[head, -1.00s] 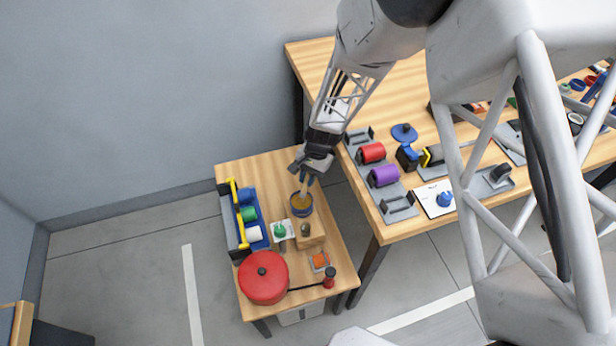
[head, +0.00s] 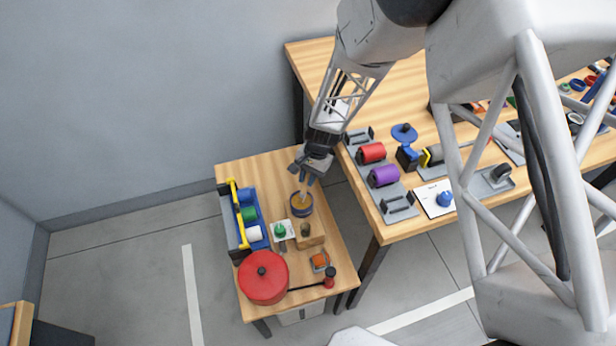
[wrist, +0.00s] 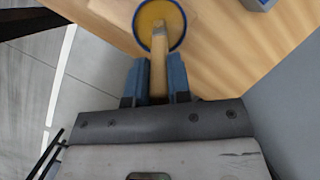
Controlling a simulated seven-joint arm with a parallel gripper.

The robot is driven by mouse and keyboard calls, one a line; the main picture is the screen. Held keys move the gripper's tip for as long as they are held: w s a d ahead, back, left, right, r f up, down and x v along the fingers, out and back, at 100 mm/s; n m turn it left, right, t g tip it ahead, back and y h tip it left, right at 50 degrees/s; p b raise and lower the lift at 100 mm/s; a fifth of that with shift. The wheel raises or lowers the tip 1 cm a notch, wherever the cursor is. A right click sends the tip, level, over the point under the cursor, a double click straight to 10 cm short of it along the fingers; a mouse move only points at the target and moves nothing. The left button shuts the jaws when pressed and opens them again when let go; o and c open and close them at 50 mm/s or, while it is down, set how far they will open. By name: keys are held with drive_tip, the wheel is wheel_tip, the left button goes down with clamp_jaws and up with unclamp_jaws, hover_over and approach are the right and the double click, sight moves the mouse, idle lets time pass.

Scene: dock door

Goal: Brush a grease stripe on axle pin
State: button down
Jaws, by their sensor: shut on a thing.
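My gripper (head: 305,177) is shut on a wooden-handled brush (wrist: 158,72), its blue fingers (wrist: 176,76) on both sides of the handle. The brush points down at a round blue-rimmed tin of yellow grease (head: 301,208) on the small side table. In the wrist view the brush's far end overlaps the yellow grease in the tin (wrist: 174,14). I cannot tell how deep it sits, and the bristles are not clear. I cannot tell for sure which part is the axle pin; a small dark upright piece (head: 305,229) stands at a wooden block (head: 312,241) near the tin.
The side table (head: 262,167) also holds a blue caddy with a yellow handle (head: 237,212), a red round container (head: 263,277) and a small green-topped item (head: 279,230).

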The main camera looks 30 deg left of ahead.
drive_tip(key=shift+r, duration=3.45)
